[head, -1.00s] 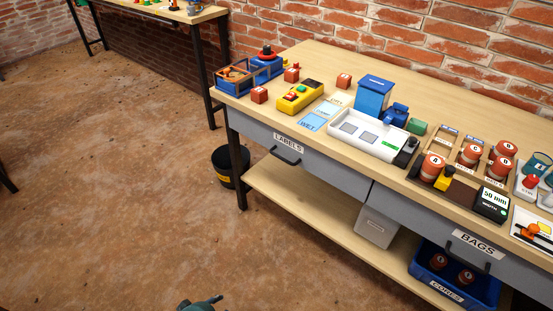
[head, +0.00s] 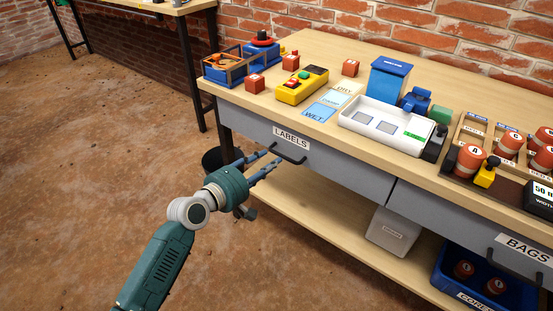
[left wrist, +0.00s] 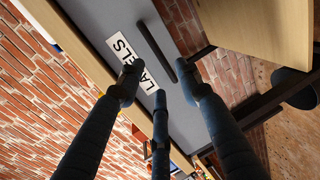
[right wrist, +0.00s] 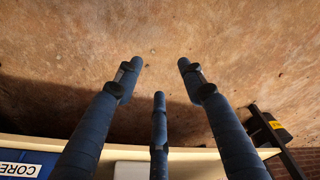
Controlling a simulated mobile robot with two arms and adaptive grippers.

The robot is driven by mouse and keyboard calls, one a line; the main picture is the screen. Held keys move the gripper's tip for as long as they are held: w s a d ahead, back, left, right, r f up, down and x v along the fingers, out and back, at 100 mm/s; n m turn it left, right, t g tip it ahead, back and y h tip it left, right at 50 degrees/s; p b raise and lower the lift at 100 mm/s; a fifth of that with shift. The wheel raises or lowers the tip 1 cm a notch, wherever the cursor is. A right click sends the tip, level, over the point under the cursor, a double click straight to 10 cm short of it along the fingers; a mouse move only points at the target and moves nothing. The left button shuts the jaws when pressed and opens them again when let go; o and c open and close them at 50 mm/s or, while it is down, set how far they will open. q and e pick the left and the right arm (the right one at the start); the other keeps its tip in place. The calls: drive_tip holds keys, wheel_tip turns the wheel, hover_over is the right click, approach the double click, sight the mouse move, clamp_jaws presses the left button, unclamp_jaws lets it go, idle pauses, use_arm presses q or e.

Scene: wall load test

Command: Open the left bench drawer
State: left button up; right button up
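The left bench drawer (head: 345,176) is a grey front labelled LABELS, flush under the bench top and closed. Its dark bar handle (head: 289,156) sits below the label. My left gripper (head: 271,160) is in front of the handle's left end, fingers pointing at it. In the left wrist view, the fingers (left wrist: 162,82) are spread and empty. The handle (left wrist: 185,80) shows beyond them, near the right fingertip; whether they touch cannot be told. My right gripper (right wrist: 160,66) shows only in its wrist view, fingers apart and empty, above the floor.
The bench top (head: 310,55) holds a white tray (head: 385,125), a yellow control box (head: 302,86) and red blocks. A BAGS drawer (head: 455,220) is at the right. A black bucket (head: 213,160) stands behind my left gripper. The lower shelf (head: 320,205) juts out below. Open floor lies left.

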sight(280, 155)
use_arm(q)
drive_tip(key=b+x, duration=0.1)
drive_tip(key=x, duration=0.3)
drive_tip(key=shift+f, duration=0.1)
drive_tip(key=shift+w+d, duration=0.3)
drive_tip(key=shift+w, duration=0.15)
use_arm(e)
drive_tip(key=shift+w+r, duration=0.25)
drive_tip(key=shift+r, duration=0.8)
drive_tip(key=shift+w+r, duration=0.25)
drive_tip(key=shift+r, duration=0.8)
use_arm(q)
clamp_jaws()
